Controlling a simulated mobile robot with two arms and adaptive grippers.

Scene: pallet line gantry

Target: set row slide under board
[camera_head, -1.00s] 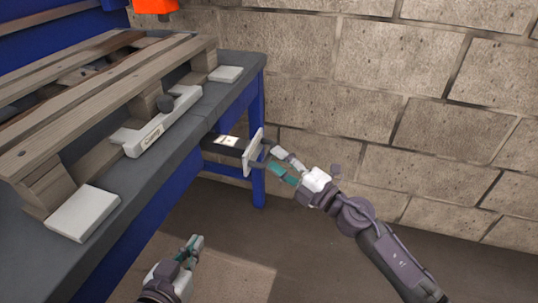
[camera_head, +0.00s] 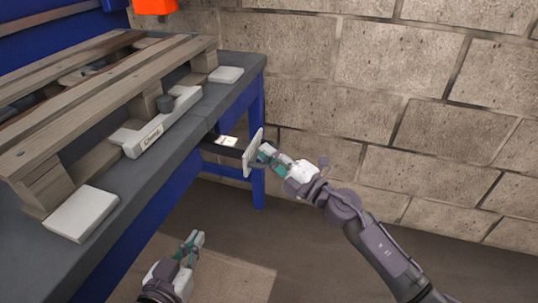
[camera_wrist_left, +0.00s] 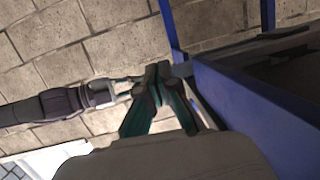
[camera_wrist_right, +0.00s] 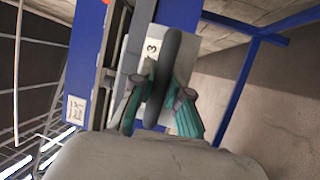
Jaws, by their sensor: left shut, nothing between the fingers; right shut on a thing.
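The row slide is a dark bar (camera_head: 222,149) under the workbench board, with a white front plate (camera_head: 251,160) that stands out past the board's edge. A white label (camera_head: 228,140) lies on the bar. In the right wrist view the plate (camera_wrist_right: 151,47) reads 3 and carries a dark handle (camera_wrist_right: 167,65). My right gripper (camera_head: 267,153) is shut on that handle; its fingers also show on both sides of it in the right wrist view (camera_wrist_right: 160,98). My left gripper (camera_head: 196,239) is shut and empty, low in front of the bench; its fingertips show in the left wrist view (camera_wrist_left: 158,75).
A wooden pallet (camera_head: 75,97) lies on the grey bench top (camera_head: 120,185). A white clamp piece (camera_head: 141,137) with a dark knob and white blocks (camera_head: 82,214) sit along it. Blue legs (camera_head: 258,185) support the bench. A block wall (camera_head: 400,90) stands behind; the floor is open.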

